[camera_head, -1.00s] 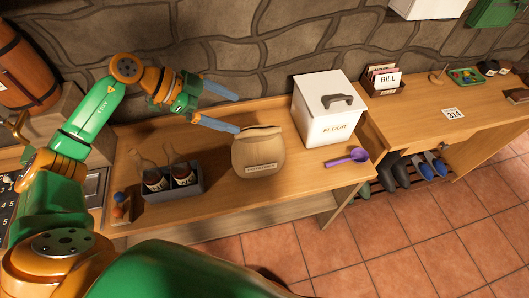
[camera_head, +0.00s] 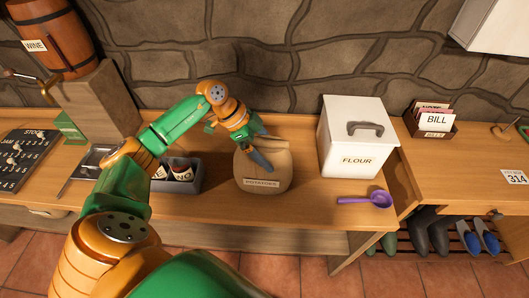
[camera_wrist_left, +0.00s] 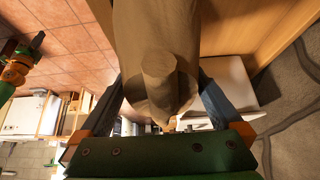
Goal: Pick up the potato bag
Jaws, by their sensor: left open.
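The potato bag (camera_head: 262,180) is a tan sack with a POTATOES label, standing upright on the wooden counter in the head view. My left gripper (camera_head: 260,152) is at the bag's top, coming in from the upper left, with one blue-grey finger in front of the bag. In the left wrist view the bag (camera_wrist_left: 155,40) fills the middle, and its folded top lies between the two spread fingers (camera_wrist_left: 160,88). The jaws are open. I cannot tell whether a finger touches the bag.
A dark bottle crate (camera_head: 182,188) stands close left of the bag, partly behind my arm. A white flour bin (camera_head: 350,145) and a purple scoop (camera_head: 368,199) are to the right. The stone wall (camera_head: 290,50) rises behind. Bare counter lies between bag and bin.

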